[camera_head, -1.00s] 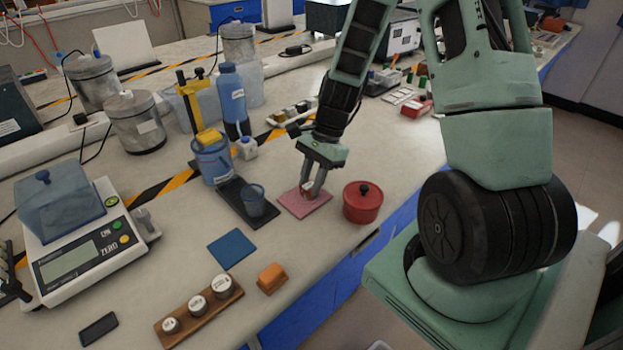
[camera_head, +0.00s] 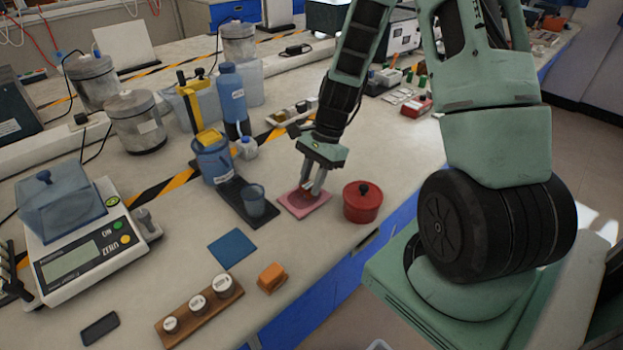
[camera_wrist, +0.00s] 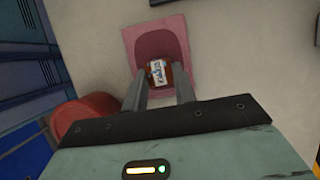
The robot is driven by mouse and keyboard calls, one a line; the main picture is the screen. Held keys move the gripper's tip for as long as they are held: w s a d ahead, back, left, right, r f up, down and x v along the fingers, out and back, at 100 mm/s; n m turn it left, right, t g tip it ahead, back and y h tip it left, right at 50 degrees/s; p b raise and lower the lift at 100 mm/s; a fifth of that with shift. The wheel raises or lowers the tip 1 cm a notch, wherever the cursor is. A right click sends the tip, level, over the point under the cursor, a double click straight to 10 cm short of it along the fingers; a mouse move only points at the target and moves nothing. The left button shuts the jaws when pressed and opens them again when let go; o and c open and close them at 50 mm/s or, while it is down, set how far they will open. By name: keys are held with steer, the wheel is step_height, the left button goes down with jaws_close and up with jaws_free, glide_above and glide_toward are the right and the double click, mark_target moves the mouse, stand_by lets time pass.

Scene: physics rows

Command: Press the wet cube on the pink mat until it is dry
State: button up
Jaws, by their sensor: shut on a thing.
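The pink mat (camera_head: 293,207) lies flat on the bench near its front edge; it also shows in the wrist view (camera_wrist: 130,38). A darker patch covers the mat's middle. The cube (camera_wrist: 158,72), orange-brown with a white marked face, is between my fingertips over the mat's near part in the wrist view. My gripper (camera_head: 312,190) points down over the mat and is shut on the cube; its fingers also show in the wrist view (camera_wrist: 160,90). In the head view the fingers mostly hide the cube. I cannot tell whether the cube touches the mat.
A red lidded pot (camera_head: 362,204) stands close to the mat's right. A black tray (camera_head: 232,193) with a blue cup (camera_head: 254,202) is to its left. A blue mat (camera_head: 232,250), an orange block (camera_head: 271,278) and a wooden weight rack (camera_head: 200,312) lie nearer, with bare bench between.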

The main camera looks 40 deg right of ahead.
steer(key=shift+d+r+p, duration=0.35)
steer(key=shift+r+p, duration=0.3)
steer(key=shift+p, duration=0.2)
steer(key=shift+f+b, duration=0.3)
steer(key=shift+f, duration=0.45)
stand_by(1.7)
steer(key=shift+a+r+p, duration=0.35)
steer(key=shift+r+p, duration=0.45)
steer(key=shift+f+b, duration=0.35)
steer(key=shift+f, duration=0.45)
stand_by(1.5)
steer(key=shift+r, duration=0.1)
steer(key=shift+p+v, duration=0.75)
steer(key=shift+p, duration=0.05)
